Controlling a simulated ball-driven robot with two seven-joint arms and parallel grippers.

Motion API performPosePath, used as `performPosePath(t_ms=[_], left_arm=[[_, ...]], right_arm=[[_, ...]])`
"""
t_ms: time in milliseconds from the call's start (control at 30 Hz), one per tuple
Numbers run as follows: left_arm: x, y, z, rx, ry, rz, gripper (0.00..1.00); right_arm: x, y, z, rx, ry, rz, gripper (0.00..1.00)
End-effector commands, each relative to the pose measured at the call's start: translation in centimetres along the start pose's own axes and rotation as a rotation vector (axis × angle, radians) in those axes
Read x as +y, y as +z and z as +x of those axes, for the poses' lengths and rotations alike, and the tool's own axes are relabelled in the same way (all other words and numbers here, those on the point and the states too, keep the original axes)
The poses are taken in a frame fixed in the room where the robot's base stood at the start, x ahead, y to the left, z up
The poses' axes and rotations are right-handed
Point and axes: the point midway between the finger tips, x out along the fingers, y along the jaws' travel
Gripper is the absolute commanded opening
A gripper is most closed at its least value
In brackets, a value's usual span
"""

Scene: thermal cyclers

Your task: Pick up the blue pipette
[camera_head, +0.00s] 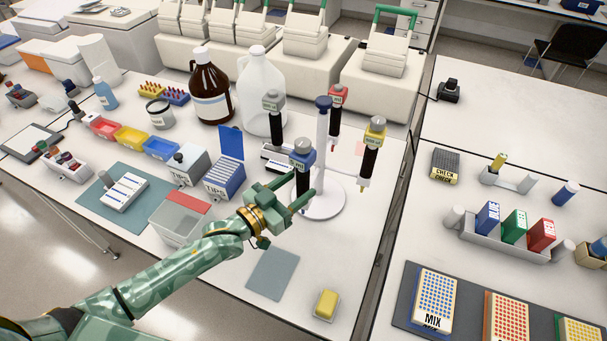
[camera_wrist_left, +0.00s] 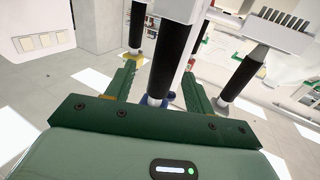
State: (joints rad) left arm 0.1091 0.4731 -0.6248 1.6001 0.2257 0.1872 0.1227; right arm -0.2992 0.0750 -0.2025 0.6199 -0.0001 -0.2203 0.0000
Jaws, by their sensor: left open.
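The blue pipette (camera_head: 302,158) hangs upright on the near side of a round white stand, with a blue-topped head and a black handle. My left gripper (camera_head: 301,189) is open at its black lower handle, one finger on each side in the head view. In the left wrist view a black handle (camera_wrist_left: 168,55) stands between the spread fingers of the left gripper (camera_wrist_left: 157,82). I cannot tell whether either finger touches it. My right gripper is in neither view.
The stand (camera_head: 322,203) also carries a yellow pipette (camera_head: 375,135), a red pipette (camera_head: 337,100) and a grey-topped pipette (camera_head: 272,108) close by. A grey mat (camera_head: 273,273) lies in front.

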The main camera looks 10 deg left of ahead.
Motion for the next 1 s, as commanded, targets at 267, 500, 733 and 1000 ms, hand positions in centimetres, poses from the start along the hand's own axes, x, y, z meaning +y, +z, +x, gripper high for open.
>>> performPosePath(t_ms=[267,500,733,1000], left_arm=[[-0.4,-0.7,4.1,0.002,0.0,-0.002,0.54],[-0.4,-0.6,5.1,0.0,0.0,-0.002,0.54],[-0.4,-0.6,5.1,0.0,0.0,-0.001,0.2],[-0.4,-0.6,5.1,0.001,0.0,-0.001,0.21]], right_arm=[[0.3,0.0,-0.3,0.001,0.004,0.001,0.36],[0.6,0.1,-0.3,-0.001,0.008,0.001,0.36],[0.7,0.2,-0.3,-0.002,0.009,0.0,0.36],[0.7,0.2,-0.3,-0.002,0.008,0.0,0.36]])
